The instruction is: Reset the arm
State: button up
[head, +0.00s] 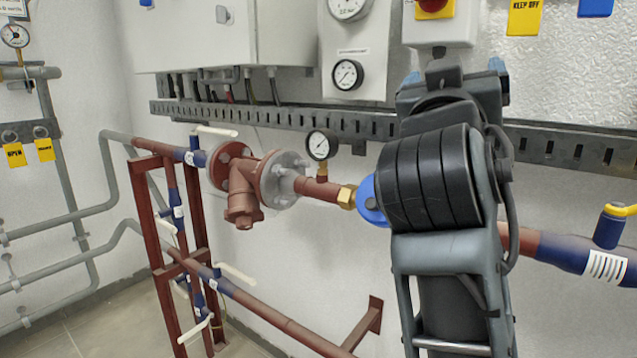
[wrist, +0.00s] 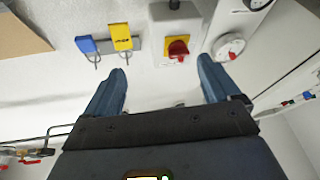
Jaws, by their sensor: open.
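My arm is raised in the right half of the head view, bent up in front of the wall pipe. My gripper (wrist: 161,66) shows in the wrist view with its two blue-grey fingers spread wide and nothing between them. It faces the wall, and the red knob on a yellow plate (wrist: 177,48) shows beyond the fingertips, apart from them. In the head view that red knob (head: 433,6) is at the top edge, above my arm. The arm hides part of the pipe, the blue valve part and the slotted rail.
A brown pipe (head: 322,191) with flanges and a small gauge (head: 320,146) runs along the wall. A red frame (head: 158,240) stands left. A yellow-handled valve (head: 612,222) is at right. Yellow (head: 525,17) and blue (head: 595,8) tags hang at upper right. Floor shows at lower left.

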jog(key=s+f+n+y, duration=0.2)
jog(key=f+y, duration=0.1)
jog(key=f, duration=0.6)
jog(key=s+f+n+y, duration=0.2)
jog(key=f+n+y, duration=0.1)
jog(key=f, duration=0.7)
jog(key=s+d+f+n+g+y+p, duration=0.1)
jog(key=s+d+f+g+y, duration=0.15)
jog(key=s+f, duration=0.95)
jog(key=s+f+g+y+p, duration=0.15)
jog(key=s+f, duration=0.55)
jog(key=s, duration=0.7)
jog(key=s+d+r+m, duration=0.1)
jog(key=s, duration=0.7)
jog(key=s+d+m+g, duration=0.1)
jog(key=s+m, duration=0.1)
jog(key=s, duration=0.5)
jog(key=shift+s+d+r+h, duration=0.3)
jog(key=shift+s+r+h, duration=0.05)
jog(key=shift+s+h, duration=0.05)
